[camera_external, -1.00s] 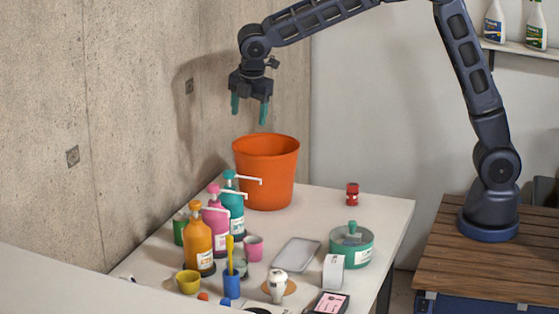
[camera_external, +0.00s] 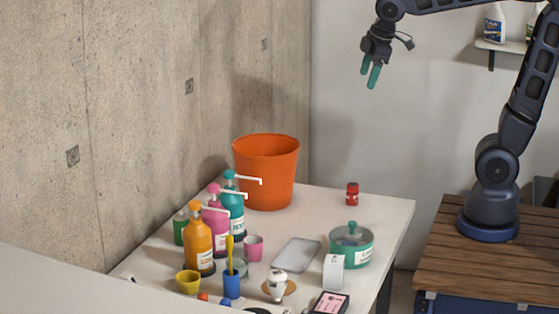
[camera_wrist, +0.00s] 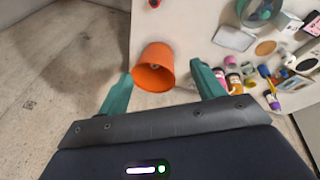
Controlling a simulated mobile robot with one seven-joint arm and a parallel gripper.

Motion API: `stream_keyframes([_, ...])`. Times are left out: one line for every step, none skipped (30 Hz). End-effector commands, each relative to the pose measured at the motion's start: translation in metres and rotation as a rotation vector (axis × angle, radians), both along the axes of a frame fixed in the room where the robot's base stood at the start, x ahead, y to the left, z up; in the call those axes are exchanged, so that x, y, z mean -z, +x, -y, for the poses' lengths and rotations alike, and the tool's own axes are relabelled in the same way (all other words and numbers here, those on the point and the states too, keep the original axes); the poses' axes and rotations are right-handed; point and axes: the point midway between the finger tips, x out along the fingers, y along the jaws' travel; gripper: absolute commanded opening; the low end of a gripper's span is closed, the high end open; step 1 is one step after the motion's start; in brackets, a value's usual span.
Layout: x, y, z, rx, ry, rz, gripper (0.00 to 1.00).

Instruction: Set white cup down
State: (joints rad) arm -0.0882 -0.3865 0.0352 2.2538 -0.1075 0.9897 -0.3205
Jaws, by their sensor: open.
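My gripper (camera_external: 367,80) is open and empty, raised high above the back right of the table in the external view. In the wrist view its green fingers are apart, with the orange bucket (camera_wrist: 153,78) showing between them at a distance. The same bucket (camera_external: 265,180) stands upright at the table's back left corner, beside the wall. No white cup is clearly visible on the table.
Pump bottles (camera_external: 199,243) crowd the table's left side.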

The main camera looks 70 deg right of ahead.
Motion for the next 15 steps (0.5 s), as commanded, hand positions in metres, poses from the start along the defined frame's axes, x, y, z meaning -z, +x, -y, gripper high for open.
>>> stream_keyframes([0.001,-0.017,0.005,0.042,0.019,0.015,0.67])
stream_keyframes([0.002,-0.026,0.008,0.068,0.031,0.023,0.67])
stream_keyframes([0.004,-0.038,0.011,0.102,0.049,0.032,0.67])
stream_keyframes([0.006,-0.046,0.013,0.129,0.062,0.038,0.67])
stream_keyframes([0.008,-0.055,0.015,0.154,0.074,0.046,0.67])
stream_keyframes([0.011,-0.066,0.018,0.188,0.091,0.055,0.67])
stream_keyframes([0.013,-0.075,0.020,0.214,0.105,0.062,0.67])
stream_keyframes([0.016,-0.083,0.021,0.239,0.118,0.069,0.67])
stream_keyframes([0.020,-0.093,0.023,0.272,0.135,0.076,0.67])
stream_keyframes([0.022,-0.101,0.025,0.295,0.147,0.084,0.67])
stream_keyframes([0.025,-0.107,0.026,0.316,0.159,0.088,0.67])
stream_keyframes([0.029,-0.116,0.027,0.344,0.173,0.095,0.67])
stream_keyframes([0.031,-0.121,0.028,0.361,0.184,0.099,0.67])
stream_keyframes([0.034,-0.126,0.028,0.378,0.193,0.103,0.67])
stream_keyframes([0.037,-0.132,0.029,0.396,0.204,0.108,0.67])
